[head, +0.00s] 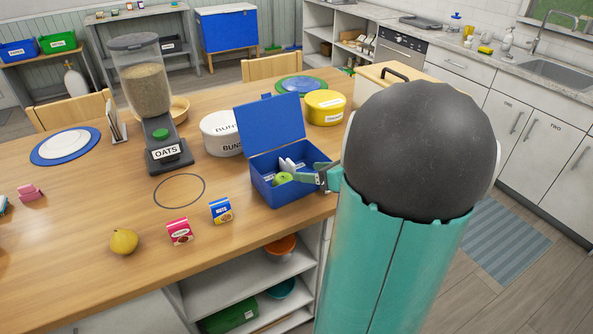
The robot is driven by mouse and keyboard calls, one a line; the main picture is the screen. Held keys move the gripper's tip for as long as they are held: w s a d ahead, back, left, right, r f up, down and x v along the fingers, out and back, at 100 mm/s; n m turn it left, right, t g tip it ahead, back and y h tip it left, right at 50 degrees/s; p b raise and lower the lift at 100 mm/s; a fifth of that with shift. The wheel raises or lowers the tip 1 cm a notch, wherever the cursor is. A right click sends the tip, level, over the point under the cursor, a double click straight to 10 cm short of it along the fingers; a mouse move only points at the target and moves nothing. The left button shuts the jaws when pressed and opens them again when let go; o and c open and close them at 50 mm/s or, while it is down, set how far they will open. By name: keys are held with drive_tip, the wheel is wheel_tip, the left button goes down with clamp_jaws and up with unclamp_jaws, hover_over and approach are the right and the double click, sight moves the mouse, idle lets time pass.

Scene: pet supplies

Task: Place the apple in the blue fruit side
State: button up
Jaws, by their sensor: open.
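A blue box (278,194) stands open near the right edge of the wooden table, its blue lid (270,127) raised at the back. A green apple (283,178) is inside the box, low in its front part. White pieces (288,164) stand behind the apple, perhaps dividers or labels; I cannot read them or tell which compartment holds the apple. My gripper (318,177) is at the right side of the box, jaws open, beside the apple and apparently not around it. My arm hides part of the table's right end.
A yellow fruit (124,241), a pink carton (180,231) and a blue carton (221,210) are on the table's front left. The oats dispenser (160,110), a white tin (221,133) and a yellow tin (325,107) stand behind. Bare tabletop lies left of the box.

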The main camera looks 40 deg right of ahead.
drive_tip(key=a+r+n+g+y, duration=0.3)
drive_tip(key=a+n+g, duration=0.4)
drive_tip(key=a+n, duration=1.05)
drive_tip(key=s+a+r+n+h, duration=0.1)
drive_tip(key=s+a+n+h, duration=0.1)
drive_tip(key=a+n, duration=0.5)
drive_tip(key=s+a+r+n+h, duration=0.2)
drive_tip(key=s+a+n, duration=0.3)
drive_tip(key=a+n, duration=0.3)
drive_tip(key=n+h, duration=0.1)
drive_tip(key=n, duration=0.3)
drive_tip(key=shift+s+r+g+h, duration=0.15)
drive_tip(key=shift+s+g+h, duration=0.15)
drive_tip(key=shift+g, duration=0.1)
drive_tip(key=shift+d, duration=0.15)
